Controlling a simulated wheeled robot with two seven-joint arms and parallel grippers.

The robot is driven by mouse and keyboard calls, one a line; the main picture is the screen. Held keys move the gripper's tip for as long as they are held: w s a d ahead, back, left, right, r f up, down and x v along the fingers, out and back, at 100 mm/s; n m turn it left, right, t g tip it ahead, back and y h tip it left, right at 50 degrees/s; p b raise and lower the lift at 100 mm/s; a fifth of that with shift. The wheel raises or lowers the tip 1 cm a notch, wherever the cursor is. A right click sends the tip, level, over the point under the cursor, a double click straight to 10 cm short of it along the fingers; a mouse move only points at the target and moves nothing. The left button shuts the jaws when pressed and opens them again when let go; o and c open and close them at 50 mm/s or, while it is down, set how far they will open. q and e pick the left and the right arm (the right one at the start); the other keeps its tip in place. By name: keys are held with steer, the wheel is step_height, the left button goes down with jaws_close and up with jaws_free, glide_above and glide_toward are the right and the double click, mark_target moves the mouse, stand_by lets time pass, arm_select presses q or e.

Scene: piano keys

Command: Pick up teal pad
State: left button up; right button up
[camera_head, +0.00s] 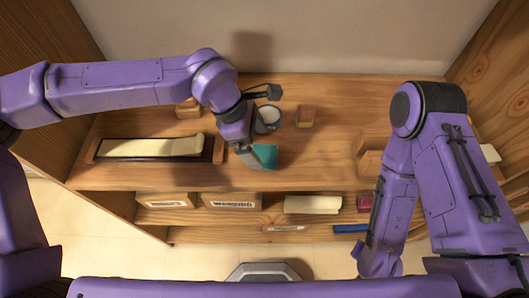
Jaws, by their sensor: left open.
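The teal pad (265,155) is on the wooden worktop near its front middle. My left gripper (250,158) reaches down from the upper left to the pad's left side. It is open, with its fingers close against or around the pad; I cannot tell whether they touch it. Part of the pad is hidden by the gripper. My right arm hangs at the right, in front of the worktop's right part, and its fingertips are not clear at the bottom.
A dark tray with a cream strip (150,147) lies to the left. The lower shelf holds labelled boxes (231,201) and a cream roll (313,204). The worktop right of the pad is clear.

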mark_target(265, 153)
arm_select(q)
steer(key=x, duration=0.3)
steer(key=shift+a, duration=0.2)
steer(key=shift+d+f, duration=0.2)
steer(key=shift+f, duration=0.15)
steer(key=c, duration=1.2)
steer(key=shift+r, duration=0.1)
steer(key=shift+r, duration=0.2)
step_height(265, 153, up, 2)
steer(key=shift+r, duration=0.25)
steer(key=s+r+b, duration=0.1)
steer(key=s+r, duration=0.2)
steer(key=s, duration=0.1)
steer(key=s+r, duration=0.3)
steer(key=s, duration=0.2)
steer(key=s+a+r+b, duration=0.1)
steer(key=s+r, duration=0.3)
steer(key=s, duration=0.1)
steer(key=shift+a+b, duration=0.1)
steer(key=shift+b, duration=0.2)
